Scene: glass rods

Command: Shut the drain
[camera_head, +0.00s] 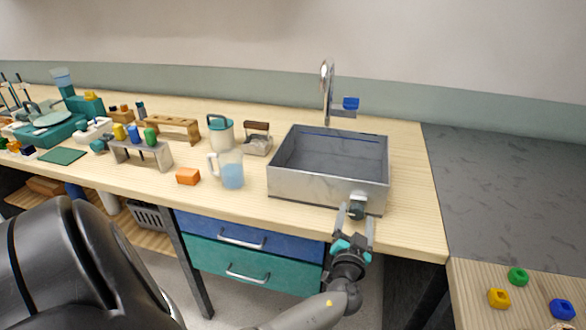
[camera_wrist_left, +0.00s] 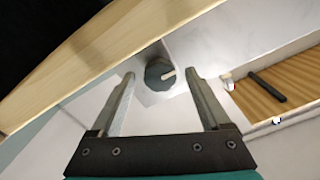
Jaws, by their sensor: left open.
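The metal sink (camera_head: 330,190) stands on the wooden counter. Its basin looks empty. A dark round drain knob (camera_head: 356,211) sits low on the front wall, toward the right. The knob (camera_wrist_left: 158,75) also shows in the left wrist view, with a light pointer mark on its face. My left gripper (camera_head: 355,220) is open in front of the sink, its fingertips on either side of the knob. I cannot tell whether the fingers touch it. The drain itself is not visible. My right gripper is not in view.
A faucet (camera_head: 326,90) with a blue handle (camera_head: 350,103) rises behind the sink. A pitcher (camera_head: 231,172) of blue liquid and an orange block (camera_head: 188,176) stand to its left. The counter edge and drawers (camera_head: 240,238) lie below. Dark counter at right is clear.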

